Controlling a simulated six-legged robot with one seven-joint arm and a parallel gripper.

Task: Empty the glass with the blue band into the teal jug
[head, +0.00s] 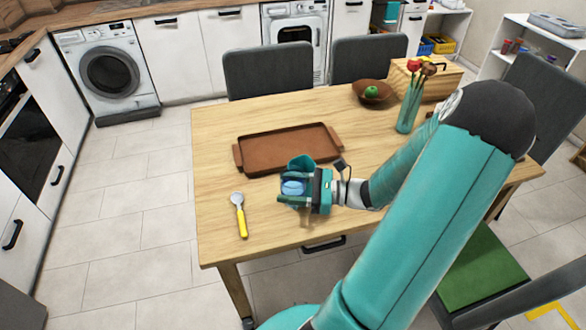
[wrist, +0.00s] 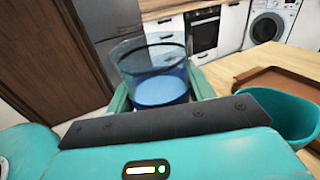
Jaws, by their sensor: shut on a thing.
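My gripper (head: 294,189) is shut on the clear glass with the blue band (wrist: 158,66), its fingers on either side of it. In the wrist view the glass looks close to upright, with pale blue contents low inside. In the head view the glass (head: 291,187) is partly hidden by my fingers, above the table near its front edge. The teal jug (head: 300,162) shows just behind my gripper, mostly hidden by it. In the wrist view the jug (wrist: 284,105) is at the right, open at the top, apart from the glass. Its inside bottom is hidden.
A brown tray (head: 285,139) lies behind the jug on the wooden table (head: 220,125). A yellow-handled spoon (head: 240,213) lies left of my gripper. A bowl with a green fruit (head: 372,92), a flower vase (head: 407,112) and a wooden box (head: 435,84) stand at the back right.

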